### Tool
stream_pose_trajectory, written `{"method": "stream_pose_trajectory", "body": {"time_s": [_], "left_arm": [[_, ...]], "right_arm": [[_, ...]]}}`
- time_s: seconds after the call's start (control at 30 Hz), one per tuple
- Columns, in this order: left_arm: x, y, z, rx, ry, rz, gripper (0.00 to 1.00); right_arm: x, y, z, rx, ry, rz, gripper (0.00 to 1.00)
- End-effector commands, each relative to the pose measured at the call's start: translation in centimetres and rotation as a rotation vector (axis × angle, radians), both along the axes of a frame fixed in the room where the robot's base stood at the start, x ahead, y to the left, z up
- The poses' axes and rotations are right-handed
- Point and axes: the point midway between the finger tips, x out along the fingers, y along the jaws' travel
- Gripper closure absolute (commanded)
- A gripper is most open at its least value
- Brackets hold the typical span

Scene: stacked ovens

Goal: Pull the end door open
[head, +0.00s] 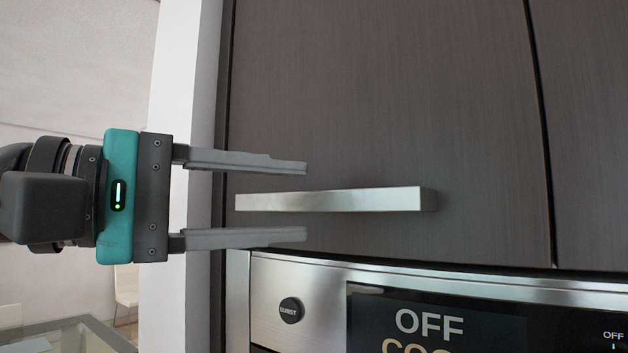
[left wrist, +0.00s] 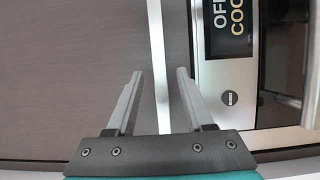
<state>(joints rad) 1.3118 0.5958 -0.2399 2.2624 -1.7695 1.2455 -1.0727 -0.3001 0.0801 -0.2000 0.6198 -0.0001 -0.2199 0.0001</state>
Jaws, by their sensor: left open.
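The end door is a dark wood-grain cabinet door (head: 380,90) that looks shut, above an oven. It also fills the left of the left wrist view (left wrist: 80,50). Its silver bar handle (head: 330,200) runs level along its lower edge. My left gripper (head: 305,201) is open, coming in from the left, with one finger above the handle and one below. In the left wrist view, the handle (left wrist: 157,45) runs between the two open fingers (left wrist: 160,73), with a gap on each side. My right gripper is not in view.
A steel oven panel (head: 275,275) with a round knob (head: 291,310) and a dark display (head: 450,310) lies just below the handle. Another dark door (head: 590,120) adjoins on the right. A white wall edge (head: 180,80) stands on the left, with a glass table (head: 75,335) beyond.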

Motion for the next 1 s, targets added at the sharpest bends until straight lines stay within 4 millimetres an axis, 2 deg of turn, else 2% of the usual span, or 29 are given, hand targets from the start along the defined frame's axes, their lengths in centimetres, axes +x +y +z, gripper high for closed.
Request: {"method": "stream_pose_trajectory", "body": {"time_s": [0.1, 0.23, 0.63, 1.0], "left_arm": [[0.9, -1.7, 0.2, 0.0, 0.002, -0.004, 0.47], [1.7, -2.8, 0.1, -0.002, 0.001, -0.002, 0.47], [2.0, -3.3, 0.0, -0.001, 0.001, 0.0, 0.47], [2.0, -3.3, 0.0, -0.001, 0.001, 0.0, 0.89]], "right_arm": [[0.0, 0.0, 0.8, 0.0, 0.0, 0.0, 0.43], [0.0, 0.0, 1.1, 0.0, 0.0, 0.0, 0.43], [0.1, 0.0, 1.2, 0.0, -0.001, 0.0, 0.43], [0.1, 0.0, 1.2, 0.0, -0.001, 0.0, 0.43]]}}
